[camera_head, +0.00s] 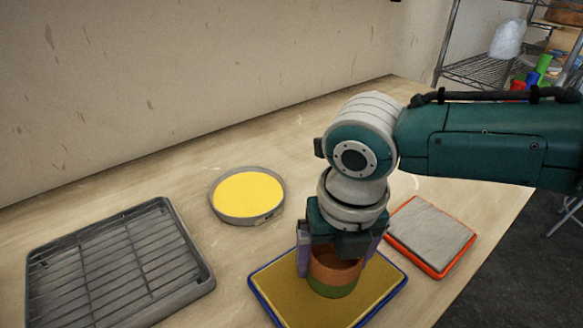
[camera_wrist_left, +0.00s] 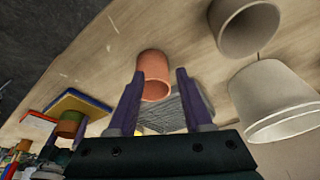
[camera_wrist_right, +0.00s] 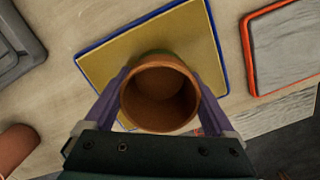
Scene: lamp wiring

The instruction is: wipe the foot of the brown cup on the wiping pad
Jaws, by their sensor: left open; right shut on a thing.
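The brown cup (camera_head: 335,271) is upright, with a green band around its foot. My right gripper (camera_head: 338,256) is shut on it from above, one finger on each side; the open mouth shows in the right wrist view (camera_wrist_right: 160,95). The cup is over the middle of a yellow-brown pad with a blue rim (camera_head: 272,285). I cannot tell whether the foot touches the pad. A grey pad in an orange tray (camera_head: 432,237) lies to the right. My left gripper (camera_wrist_left: 160,78) is open and empty in its wrist view, with an orange-brown cup (camera_wrist_left: 153,68) beyond its fingertips.
A round grey dish with a yellow surface (camera_head: 247,195) stands behind the blue-rimmed pad. A dark grey rack (camera_head: 115,265) is at the left. Two pale cups (camera_wrist_left: 275,100) (camera_wrist_left: 245,25) show in the left wrist view. Bare table lies between the rack and pad.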

